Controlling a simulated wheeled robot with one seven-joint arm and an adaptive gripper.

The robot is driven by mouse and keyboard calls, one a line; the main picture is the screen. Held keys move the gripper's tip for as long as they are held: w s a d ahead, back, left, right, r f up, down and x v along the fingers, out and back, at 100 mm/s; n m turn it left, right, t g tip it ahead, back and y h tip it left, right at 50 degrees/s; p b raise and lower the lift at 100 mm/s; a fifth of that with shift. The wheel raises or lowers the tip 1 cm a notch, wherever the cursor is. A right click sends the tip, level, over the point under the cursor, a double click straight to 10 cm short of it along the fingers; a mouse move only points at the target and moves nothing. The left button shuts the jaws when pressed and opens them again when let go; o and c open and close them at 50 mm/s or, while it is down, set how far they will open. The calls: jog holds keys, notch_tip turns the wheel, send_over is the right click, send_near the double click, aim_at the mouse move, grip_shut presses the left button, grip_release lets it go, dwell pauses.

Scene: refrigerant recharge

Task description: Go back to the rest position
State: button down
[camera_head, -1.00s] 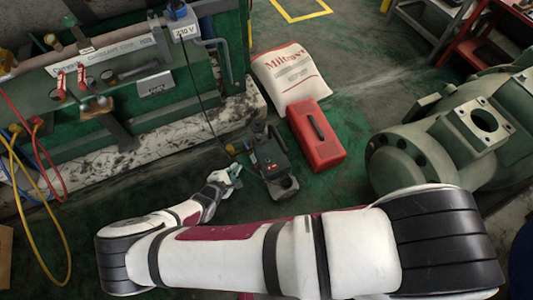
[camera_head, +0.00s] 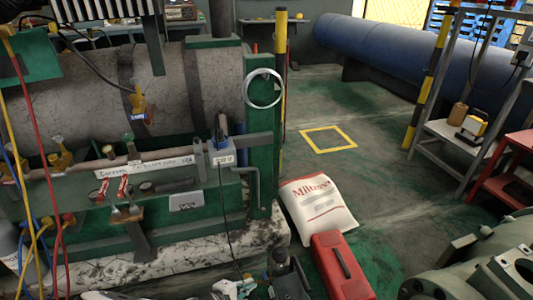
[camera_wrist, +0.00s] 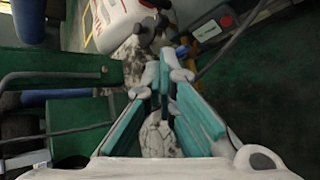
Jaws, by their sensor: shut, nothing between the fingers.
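My gripper (camera_head: 235,289) shows at the bottom edge of the head view, just left of a dark boxy device (camera_head: 288,280) on the floor. Most of my arm is below the frame. In the wrist view, the teal-padded fingers of my gripper (camera_wrist: 167,62) come together at the tips and hold nothing. The bottom of the dark device is cut off in the head view.
A red case (camera_head: 341,268) and a white sack (camera_head: 318,207) lie right of the device. The green frame with pipes and red valves (camera_head: 122,187) stands left. Green machinery (camera_head: 480,272) is at lower right.

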jog(key=w+d+r+m+g+h, duration=0.15)
jog(key=d+r+m, duration=0.25)
jog(key=r, duration=0.6)
jog(key=w+d+r+m+g, duration=0.1)
jog(key=d+r+m+g, duration=0.2)
jog(key=r, duration=0.8)
jog(key=s+d+r+m+g+y, duration=0.1)
jog(key=s+d+r+m+g, duration=0.15)
jog(key=d+r, duration=0.4)
jog(key=s+d+r+m+g+y, duration=0.1)
jog(key=s+d+r+m+y, duration=0.2)
jog(key=r, duration=0.7)
jog(key=s+d+r+m+g+y, duration=0.1)
jog(key=s+d+r, duration=0.3)
jog(key=s+r, duration=0.25)
jog(key=s+d+r+m+y, duration=0.1)
jog(key=s+d+r, duration=0.35)
jog(key=s, duration=0.25)
jog(key=s+r+m+y, duration=0.1)
jog(key=s+r+y, duration=0.1)
jog(key=s, duration=1.2)
notch_tip(320, 180, up, 34)
jog(key=t+p, duration=0.4)
jog(key=p, duration=2.7)
jog(key=shift+d+f+t+p, duration=0.15)
jog(key=shift+d+t+p, duration=0.15)
jog(key=shift+p, duration=0.1)
jog(key=shift+a+n, duration=0.2)
jog(key=shift+n, duration=0.05)
